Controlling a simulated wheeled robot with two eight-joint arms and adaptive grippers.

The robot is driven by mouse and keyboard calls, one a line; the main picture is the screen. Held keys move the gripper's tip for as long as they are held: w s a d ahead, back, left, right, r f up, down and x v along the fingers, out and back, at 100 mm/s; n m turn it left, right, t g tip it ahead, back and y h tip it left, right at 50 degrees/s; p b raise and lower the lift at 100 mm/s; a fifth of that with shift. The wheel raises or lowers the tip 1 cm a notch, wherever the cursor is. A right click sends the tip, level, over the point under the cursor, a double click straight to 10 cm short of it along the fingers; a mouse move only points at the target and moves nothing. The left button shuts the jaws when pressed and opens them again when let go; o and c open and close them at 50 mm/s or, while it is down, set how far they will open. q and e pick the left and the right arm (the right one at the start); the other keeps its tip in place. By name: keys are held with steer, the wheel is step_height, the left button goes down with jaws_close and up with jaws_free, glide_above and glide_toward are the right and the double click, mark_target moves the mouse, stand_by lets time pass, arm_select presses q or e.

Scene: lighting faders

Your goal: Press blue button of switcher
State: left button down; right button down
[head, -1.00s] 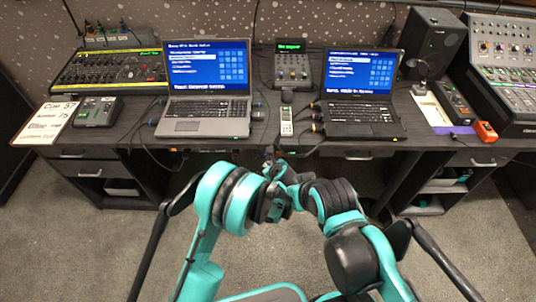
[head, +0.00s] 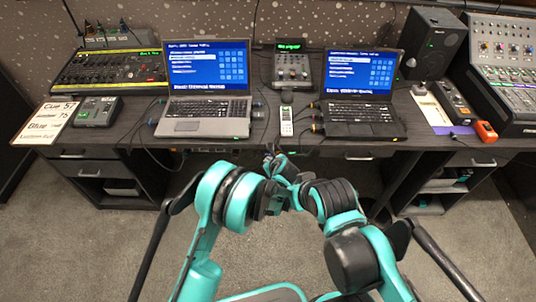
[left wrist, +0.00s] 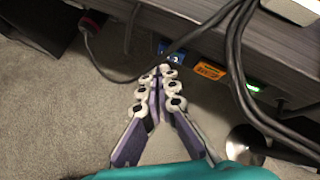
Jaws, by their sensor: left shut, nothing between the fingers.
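In the left wrist view, a row of small coloured blocks shows under the desk edge: a blue one with pale marks (left wrist: 172,50), an orange one (left wrist: 210,70) and a lit green one (left wrist: 252,88). The blue one looks like the blue button, but I cannot read its label. My left gripper (left wrist: 160,72) is shut and empty, its tips just short of the blue block in the picture; I cannot tell whether they touch. In the head view the left gripper (head: 271,156) is at the desk's front edge, between the laptops. My right gripper cannot be made out.
Dark cables (left wrist: 236,50) hang in front of the desk, right of the left fingertips. On the desk (head: 225,143) are a left laptop (head: 205,106), a right laptop (head: 352,112) and a small remote-like device (head: 286,122) between them.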

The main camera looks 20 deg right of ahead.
arm_select(q)
steer(key=shift+w, duration=0.15)
stand_by(0.7)
steer(key=shift+w+d, duration=0.1)
steer(key=shift+w, duration=0.15)
steer(key=shift+w+d, duration=0.1)
steer(key=shift+w, duration=0.25)
stand_by(0.6)
steer(key=shift+s, duration=0.15)
steer(key=shift+s+a, duration=0.2)
steer(key=shift+s, duration=0.4)
steer(key=s, duration=0.2)
steer(key=s+a, duration=0.1)
steer(key=s, duration=0.1)
steer(key=shift+s+a, duration=0.2)
steer(key=shift+s, duration=0.2)
stand_by(0.8)
